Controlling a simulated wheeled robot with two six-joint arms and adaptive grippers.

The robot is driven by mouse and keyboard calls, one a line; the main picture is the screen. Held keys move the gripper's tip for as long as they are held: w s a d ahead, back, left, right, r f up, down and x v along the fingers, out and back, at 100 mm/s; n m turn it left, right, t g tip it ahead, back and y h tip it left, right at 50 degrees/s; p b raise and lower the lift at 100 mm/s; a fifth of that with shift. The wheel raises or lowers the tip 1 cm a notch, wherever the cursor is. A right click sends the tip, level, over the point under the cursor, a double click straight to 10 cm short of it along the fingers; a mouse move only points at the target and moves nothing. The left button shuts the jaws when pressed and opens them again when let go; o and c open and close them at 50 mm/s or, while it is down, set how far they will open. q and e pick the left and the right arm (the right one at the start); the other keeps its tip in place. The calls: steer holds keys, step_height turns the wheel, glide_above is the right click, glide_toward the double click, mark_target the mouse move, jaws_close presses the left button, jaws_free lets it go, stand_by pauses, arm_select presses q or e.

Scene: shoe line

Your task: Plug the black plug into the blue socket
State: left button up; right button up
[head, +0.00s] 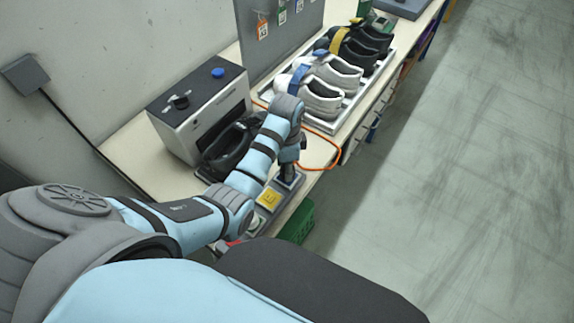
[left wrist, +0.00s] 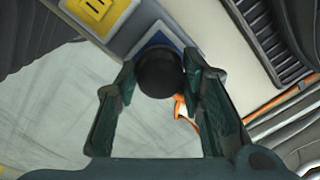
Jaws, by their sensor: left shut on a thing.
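My left gripper (head: 288,168) reaches down over the near edge of the bench. In the left wrist view its two fingers (left wrist: 160,85) are closed on the black plug (left wrist: 158,76), which shows as a round dark end. The blue socket (left wrist: 152,42) lies directly behind the plug and is partly covered by it. I cannot tell whether the plug is in the socket or just above it. An orange cable (head: 330,163) runs along the bench near the gripper. My right gripper is not in view.
A yellow socket (head: 268,198) sits beside the blue one, and it also shows in the left wrist view (left wrist: 97,12). A black shoe (head: 230,145) stands by a white machine (head: 205,115). A rack of shoes (head: 325,125) is beyond. A green crate (head: 299,220) is below the edge.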

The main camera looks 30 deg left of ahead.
arm_select(q)
steer(key=shift+f, duration=0.7)
stand_by(0.3)
steer(key=o, duration=1.3)
steer(key=shift+c, duration=0.2)
